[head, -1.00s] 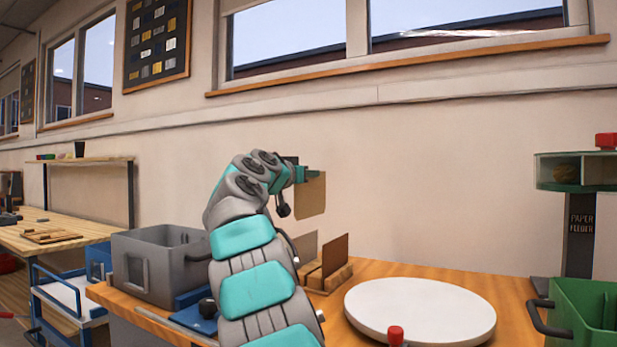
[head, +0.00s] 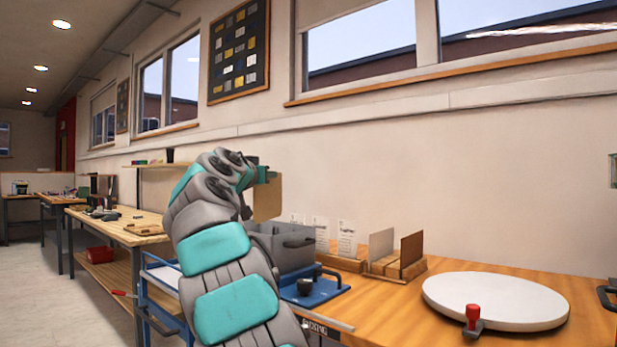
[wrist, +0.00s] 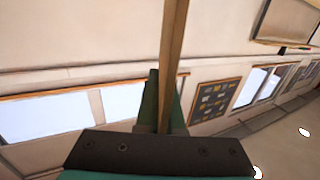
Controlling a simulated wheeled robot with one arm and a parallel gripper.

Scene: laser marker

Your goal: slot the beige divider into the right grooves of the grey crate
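The beige divider (head: 268,197) hangs upright from my gripper (head: 262,175), in the air against the wall. In the wrist view the divider (wrist: 174,60) shows edge-on between the fingers of my gripper (wrist: 162,100), which is shut on it.
Right of the crate, a wooden rack (head: 392,268) holds a pale panel (head: 381,246) and a brown panel (head: 412,248). White cards (head: 346,238) stand behind. A blue plate (head: 318,290) lies before the crate. A white round table (head: 500,300) and red knob (head: 473,313) are at right.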

